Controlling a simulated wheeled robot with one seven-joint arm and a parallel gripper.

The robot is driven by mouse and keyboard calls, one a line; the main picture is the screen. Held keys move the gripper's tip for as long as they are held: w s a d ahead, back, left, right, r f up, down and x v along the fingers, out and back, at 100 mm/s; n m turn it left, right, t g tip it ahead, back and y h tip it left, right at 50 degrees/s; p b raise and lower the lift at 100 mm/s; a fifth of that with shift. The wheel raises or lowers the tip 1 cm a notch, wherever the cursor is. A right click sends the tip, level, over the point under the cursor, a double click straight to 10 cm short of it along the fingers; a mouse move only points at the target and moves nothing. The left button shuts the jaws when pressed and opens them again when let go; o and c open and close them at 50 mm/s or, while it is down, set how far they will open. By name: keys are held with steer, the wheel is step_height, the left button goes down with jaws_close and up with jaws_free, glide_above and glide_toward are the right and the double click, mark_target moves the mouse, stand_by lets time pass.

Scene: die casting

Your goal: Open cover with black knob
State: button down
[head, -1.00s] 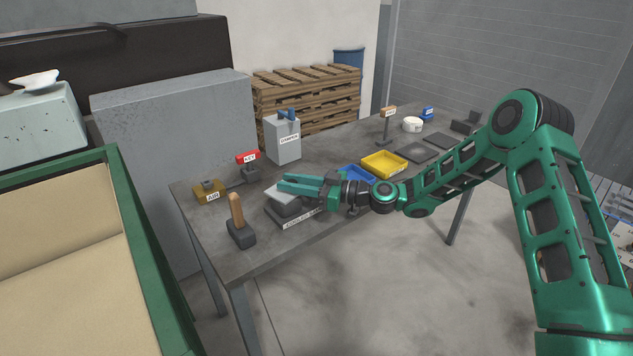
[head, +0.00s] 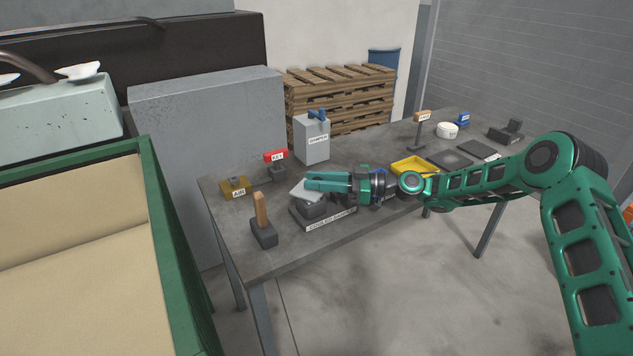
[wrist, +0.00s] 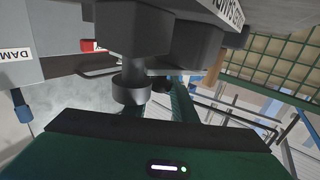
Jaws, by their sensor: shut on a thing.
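A dark low stand (head: 325,218) sits near the table's front edge, with a label that seems to begin "COOLED SAM". A grey block (head: 313,210) is on it, with a pale plate-like piece (head: 301,192), apparently the cover, at its top. My gripper (head: 309,182) reaches in from the right, level, with its fingers over the pale piece. In the wrist view a round black knob (wrist: 131,88) shows close in front of the gripper body. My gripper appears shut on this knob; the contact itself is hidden. I cannot tell clearly whether the cover is raised.
A wooden-handled hammer-like tool (head: 264,235) stands left of the stand. A yellow tray (head: 411,166) lies to the right. The green-framed bin (head: 175,250) is at left.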

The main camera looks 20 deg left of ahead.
steer(key=shift+w+d, duration=0.15)
steer(key=shift+w, duration=0.05)
steer(key=c, duration=1.5)
jaws_free()
steer(key=shift+s, duration=0.1)
steer(key=d, duration=0.3)
steer(key=w+d, duration=0.1)
steer(key=d, duration=0.3)
steer(key=w+d, duration=0.1)
steer(key=d, duration=0.2)
steer(key=shift+d+f, duration=0.1)
steer(key=shift+d, duration=0.25)
steer(key=shift+c, duration=0.7)
